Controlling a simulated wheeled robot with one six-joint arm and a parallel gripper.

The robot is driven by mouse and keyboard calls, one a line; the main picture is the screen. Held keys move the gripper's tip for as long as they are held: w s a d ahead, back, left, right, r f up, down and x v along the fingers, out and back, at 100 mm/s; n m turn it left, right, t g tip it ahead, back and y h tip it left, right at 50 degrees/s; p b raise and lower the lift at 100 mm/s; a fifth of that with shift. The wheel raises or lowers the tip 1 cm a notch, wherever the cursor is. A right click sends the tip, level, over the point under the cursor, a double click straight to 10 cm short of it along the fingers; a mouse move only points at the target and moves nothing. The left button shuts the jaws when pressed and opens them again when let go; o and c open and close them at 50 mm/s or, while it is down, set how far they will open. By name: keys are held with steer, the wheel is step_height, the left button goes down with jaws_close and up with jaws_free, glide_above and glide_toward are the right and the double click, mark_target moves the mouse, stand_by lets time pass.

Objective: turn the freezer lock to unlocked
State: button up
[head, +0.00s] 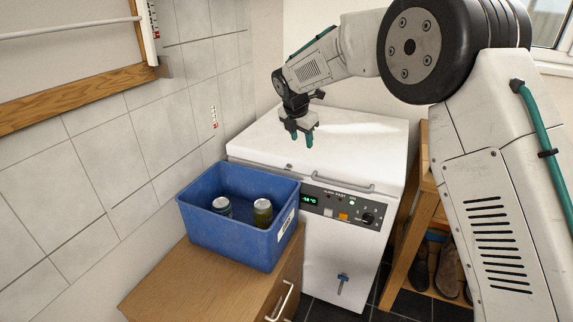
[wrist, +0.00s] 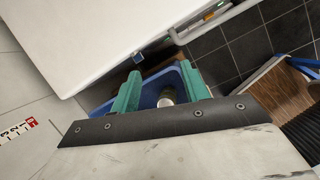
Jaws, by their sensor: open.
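The freezer (head: 335,130) is a white chest with its lid shut, and its lid also fills the upper left of the wrist view (wrist: 90,35). A small dark fitting (head: 289,165) sits at the lid's front edge, left of the handle. It may be the lock, and a small blue-and-dark piece shows at the edge in the wrist view (wrist: 137,57). I cannot tell which way it is turned. My gripper (head: 302,137) is open and empty above the lid, apart from the fitting. Its green fingers also show in the wrist view (wrist: 162,89).
A blue crate (head: 240,240) with two jars stands on a wooden cabinet (head: 185,280) at the freezer's front left. A wooden shoe rack (head: 412,235) stands right.

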mark_target(288, 168)
steer(key=w+a+f+n, duration=0.1)
steer(key=w+f, duration=0.1)
steer(key=f, duration=0.2)
steer(key=w+a+f+n, duration=0.1)
steer(key=w+a+f, duration=0.1)
steer(key=f, duration=0.3)
steer(key=w+a+f+n, duration=0.1)
steer(key=w+a+f, duration=0.1)
steer(key=f, duration=0.3)
steer(key=shift+n+t, duration=0.3)
steer(key=shift+n, duration=0.1)
steer(key=shift+r, duration=0.1)
steer(key=c, duration=1)
